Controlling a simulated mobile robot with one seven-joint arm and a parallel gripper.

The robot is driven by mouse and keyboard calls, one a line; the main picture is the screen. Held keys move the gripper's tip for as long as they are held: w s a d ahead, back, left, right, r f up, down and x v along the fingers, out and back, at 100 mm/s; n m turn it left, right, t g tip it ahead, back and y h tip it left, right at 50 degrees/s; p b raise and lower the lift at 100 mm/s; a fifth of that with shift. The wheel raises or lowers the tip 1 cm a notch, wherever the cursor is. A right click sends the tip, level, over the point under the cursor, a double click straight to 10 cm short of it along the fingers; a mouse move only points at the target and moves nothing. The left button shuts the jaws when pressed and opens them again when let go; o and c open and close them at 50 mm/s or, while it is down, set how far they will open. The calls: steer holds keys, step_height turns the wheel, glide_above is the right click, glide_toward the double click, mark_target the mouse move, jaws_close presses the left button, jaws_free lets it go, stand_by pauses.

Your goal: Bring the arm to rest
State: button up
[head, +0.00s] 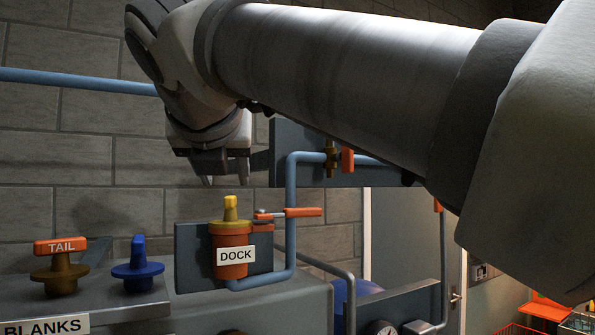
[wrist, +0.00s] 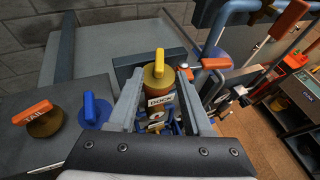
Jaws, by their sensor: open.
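My gripper (head: 209,180) hangs from my arm above the dock in the head view, fingers pointing down. It is open and holds nothing. In the wrist view its two fingers (wrist: 158,105) stand apart, with the dock showing between them. The dock is an orange cylinder (head: 231,269) labelled DOCK, with a yellow cap and handle (head: 231,209) on top. The yellow cap (wrist: 158,72) also shows in the wrist view. In the head view there is a gap between the fingertips and the yellow handle.
An orange TAIL handle (head: 60,245) and a blue knob (head: 138,266) stand on the BLANKS block at left. A blue pipe (head: 290,210) rises close right of the dock, with an orange lever (head: 303,212). A dark panel (head: 290,150) is behind my arm.

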stand_by(0.6)
steer(key=s+d+f+m+g+h+b, duration=0.1)
steer(key=s+d+f+m+g+b, duration=0.1)
steer(key=d+f+m, duration=0.85)
steer(key=s+d+f+m+g+h+b, duration=0.1)
steer(key=s+d+f+m+g+b, duration=0.1)
steer(key=d+f+m, duration=0.85)
steer(key=s+d+f+m+g, duration=0.1)
steer(key=s+f+m, duration=0.2)
steer(key=f+m, duration=0.2)
steer(key=s+d+f+m+g+b, duration=0.1)
steer(key=s+f+m, duration=0.3)
steer(key=f, duration=0.7)
steer(key=s+d+f+m+g+b, duration=0.1)
steer(key=s+d+f+m, duration=0.1)
steer(key=s+f+m, duration=0.2)
step_height(320, 180, down, 4)
steer(key=m, duration=0.3)
steer(key=shift+s+d+f+m+g, duration=0.15)
steer(key=shift+d+f+m+g, duration=0.15)
steer(key=shift+d+g, duration=0.1)
